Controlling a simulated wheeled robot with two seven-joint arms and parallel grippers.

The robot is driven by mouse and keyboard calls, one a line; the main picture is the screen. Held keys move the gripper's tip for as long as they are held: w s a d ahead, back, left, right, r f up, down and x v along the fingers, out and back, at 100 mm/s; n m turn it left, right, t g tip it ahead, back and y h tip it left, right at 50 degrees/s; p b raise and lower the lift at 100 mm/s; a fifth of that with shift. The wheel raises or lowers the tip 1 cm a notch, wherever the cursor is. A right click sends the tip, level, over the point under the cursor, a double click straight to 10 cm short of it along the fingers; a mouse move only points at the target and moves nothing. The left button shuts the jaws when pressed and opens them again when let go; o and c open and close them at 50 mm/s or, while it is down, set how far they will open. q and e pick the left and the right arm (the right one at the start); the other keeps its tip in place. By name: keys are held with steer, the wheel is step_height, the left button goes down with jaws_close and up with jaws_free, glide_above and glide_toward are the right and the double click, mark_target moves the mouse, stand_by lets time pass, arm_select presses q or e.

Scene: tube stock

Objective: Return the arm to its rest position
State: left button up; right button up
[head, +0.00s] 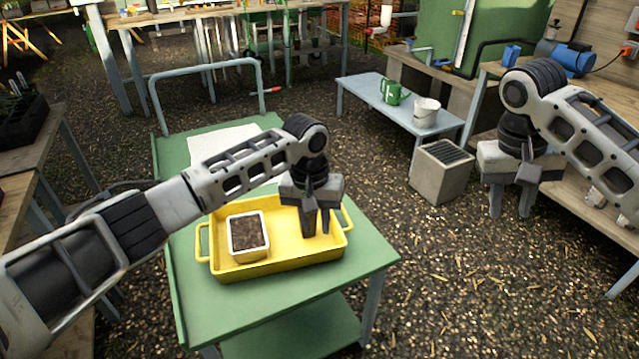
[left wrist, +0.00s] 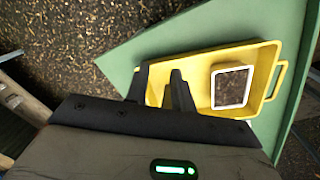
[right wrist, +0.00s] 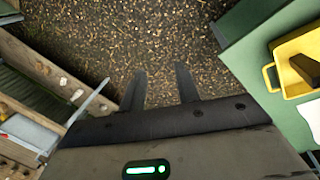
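My left gripper (head: 316,222) hangs pointing down over the right part of the yellow tray (head: 285,268) on the green cart. A square white-rimmed pot of dark soil (head: 248,234) stands in the left part of the tray, beside the gripper and apart from it. In the left wrist view, the left fingers (left wrist: 158,88) are apart with nothing between them, and the pot (left wrist: 233,88) lies to their right. My right gripper (head: 510,200) hangs over the gravel at the right, away from the cart. In the right wrist view its fingers (right wrist: 160,85) are apart and empty.
The green cart (head: 350,268) has a pale sheet (head: 222,143) behind the tray and a raised handle (head: 205,70). A low bench (head: 365,92) holds a green watering can (head: 393,92) and a white bucket (head: 426,112). A grey slotted box (head: 441,172) stands on the gravel between the arms.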

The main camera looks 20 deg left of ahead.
steer(key=shift+r, duration=0.2)
stand_by(0.3)
